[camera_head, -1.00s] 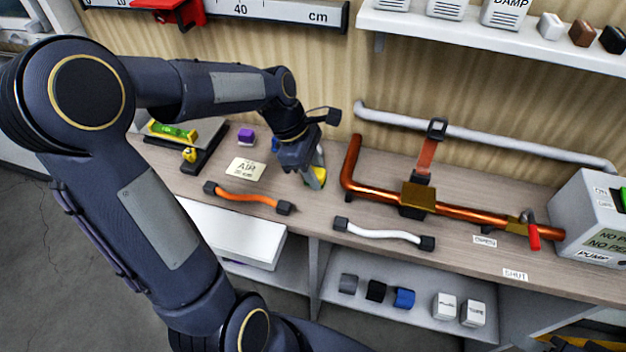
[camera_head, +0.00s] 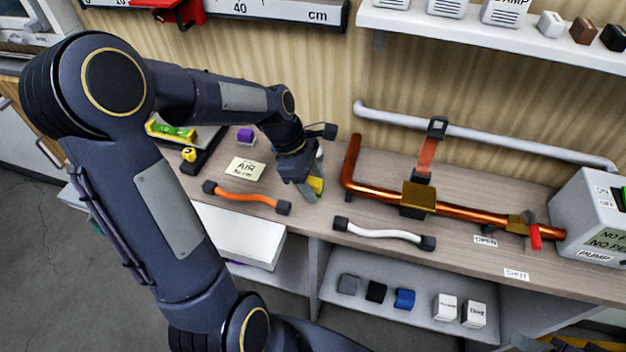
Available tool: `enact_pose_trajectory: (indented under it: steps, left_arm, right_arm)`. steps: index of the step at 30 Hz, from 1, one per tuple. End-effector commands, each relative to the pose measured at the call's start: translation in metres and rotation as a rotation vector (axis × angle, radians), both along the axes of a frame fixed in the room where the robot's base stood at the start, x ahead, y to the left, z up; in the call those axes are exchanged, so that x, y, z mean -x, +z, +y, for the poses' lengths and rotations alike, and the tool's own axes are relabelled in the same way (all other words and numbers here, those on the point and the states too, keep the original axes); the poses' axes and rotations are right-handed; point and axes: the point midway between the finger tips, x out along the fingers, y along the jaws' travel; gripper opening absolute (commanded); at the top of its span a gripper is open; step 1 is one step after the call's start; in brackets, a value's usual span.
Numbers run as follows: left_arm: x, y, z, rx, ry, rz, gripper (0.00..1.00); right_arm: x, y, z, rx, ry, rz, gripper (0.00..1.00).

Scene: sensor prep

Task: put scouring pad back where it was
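My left gripper (camera_head: 309,190) reaches down over the workbench, left of the copper pipe. A small yellow piece with a little green (camera_head: 316,185) shows right at its fingers; it may be the scouring pad, but the gripper covers much of it. I cannot tell whether the fingers are closed on it or only beside it. My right gripper is not in view.
An orange hose (camera_head: 246,198) and a white hose (camera_head: 384,234) lie near the bench's front edge. An AIR note (camera_head: 245,168) lies left of the gripper. The copper pipe (camera_head: 380,193) stands to the right. Several small blocks sit on the lower shelf (camera_head: 325,291).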

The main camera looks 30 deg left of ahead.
Motion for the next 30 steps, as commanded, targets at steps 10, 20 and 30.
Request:
enact_pose_trajectory:
  steps: [10,20,30]
  left_arm:
    - [0.0,0.01,0.002,0.0,0.001,-0.002,0.5]
    - [0.005,0.072,0.027,-0.001,0.002,-0.005,0.5]
    - [0.012,0.113,0.043,-0.002,-0.008,-0.006,0.5]
  right_arm:
    - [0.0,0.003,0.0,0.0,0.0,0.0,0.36]
    - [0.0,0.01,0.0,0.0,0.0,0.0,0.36]
    - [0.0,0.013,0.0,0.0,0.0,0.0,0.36]
